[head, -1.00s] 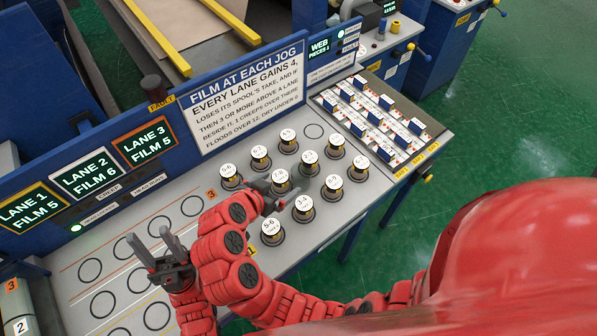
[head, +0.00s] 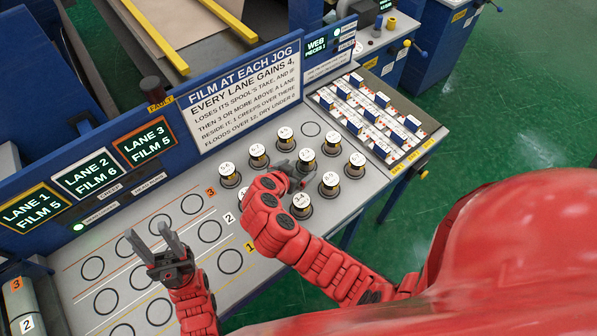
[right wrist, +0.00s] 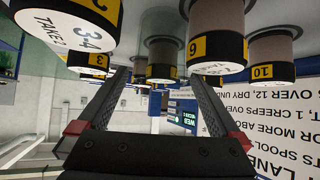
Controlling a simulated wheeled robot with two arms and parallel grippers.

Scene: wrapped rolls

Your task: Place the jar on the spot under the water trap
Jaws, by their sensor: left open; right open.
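No jar or water trap is recognisable in these views. Several dark spools with white tops and yellow bands stand on the grey panel, such as the near spool marked 3-4 (head: 301,203), which also shows large in the right wrist view (right wrist: 70,32). My right gripper (head: 300,172) is open among the spools, with nothing seen between its fingers. In the right wrist view its fingers (right wrist: 160,80) point at more spools beyond, and the picture is upside down. My left gripper (head: 165,238) is open and empty above the ringed spots (head: 132,279). My right arm hides part of the panel.
A blue back board carries lane screens (head: 85,177) and a large rule sign (head: 243,93). A rack of blue-and-white blocks (head: 375,115) lies at the panel's right. One empty ring (head: 311,129) is at the back. Green floor (head: 480,130) is open to the right.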

